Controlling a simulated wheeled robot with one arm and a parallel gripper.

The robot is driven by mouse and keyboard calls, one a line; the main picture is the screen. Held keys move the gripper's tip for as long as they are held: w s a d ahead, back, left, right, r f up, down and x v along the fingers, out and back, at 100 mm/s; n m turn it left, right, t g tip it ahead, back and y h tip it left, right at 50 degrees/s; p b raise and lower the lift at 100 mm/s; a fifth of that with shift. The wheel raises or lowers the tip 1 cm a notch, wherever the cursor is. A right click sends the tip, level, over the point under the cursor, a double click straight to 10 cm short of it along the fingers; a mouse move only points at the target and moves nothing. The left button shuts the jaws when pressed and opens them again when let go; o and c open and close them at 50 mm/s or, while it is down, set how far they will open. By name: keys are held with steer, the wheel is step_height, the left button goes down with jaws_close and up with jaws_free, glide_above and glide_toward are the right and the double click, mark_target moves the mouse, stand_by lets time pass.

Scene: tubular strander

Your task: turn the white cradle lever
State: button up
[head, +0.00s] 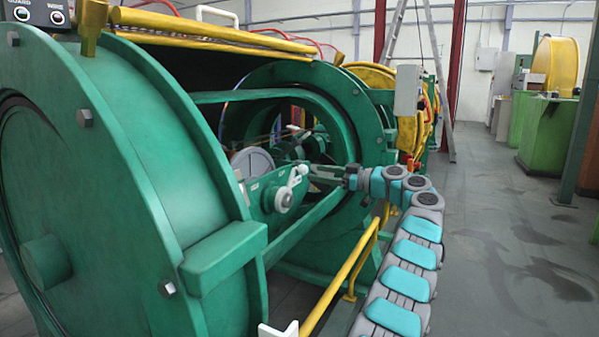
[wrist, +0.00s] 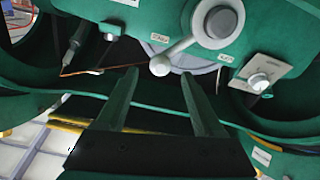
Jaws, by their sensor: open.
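The white cradle lever (head: 293,181) sits on the green cradle side plate inside the strander, with a round hub low and a ball knob at its upper end. In the wrist view the lever arm (wrist: 183,47) runs from a hub with a grey centre down-left to the white ball knob (wrist: 160,66). My gripper (head: 312,171) reaches in from the right at the knob. In the wrist view my gripper (wrist: 159,75) is open, with one finger on each side of the knob in the picture. The knob appears free of both fingers; contact cannot be told.
A plate with a bolt (wrist: 258,82) is at right. A yellow rail (head: 350,262) runs beside my arm. Green machine rings (head: 110,120) stand left and behind. The floor (head: 500,240) at right is clear.

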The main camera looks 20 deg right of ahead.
mark_target(307, 172)
steer(key=p+x, duration=0.1)
steer(key=x, duration=0.5)
steer(key=shift+w+a, duration=0.15)
steer(key=shift+w, duration=0.05)
steer(key=shift+f, duration=0.1)
jaws_close()
